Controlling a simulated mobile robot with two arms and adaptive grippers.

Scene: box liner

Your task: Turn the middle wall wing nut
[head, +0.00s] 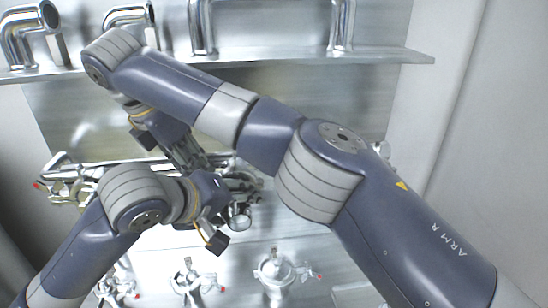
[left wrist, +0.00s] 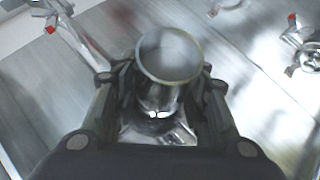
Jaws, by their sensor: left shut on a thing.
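Several shiny metal fittings with red-tipped levers stand low in the head view; the middle one (head: 190,280) seems to be the wing nut, but I cannot tell for sure. My left gripper (head: 236,206) is near the centre, above these fittings. In the left wrist view its two dark fingers (left wrist: 160,105) are shut on a shiny metal cylinder (left wrist: 169,54) with a round end facing the camera. That round end also shows in the head view (head: 240,217). My right gripper (head: 188,152) points down just behind my left wrist, with its fingertips partly hidden.
A metal shelf (head: 390,56) with several bent pipes (head: 35,30) runs across the top. Metal piping with a red tip (head: 50,187) is at the left. My right arm crosses over the middle. A pale wall (head: 490,120) bounds the right side.

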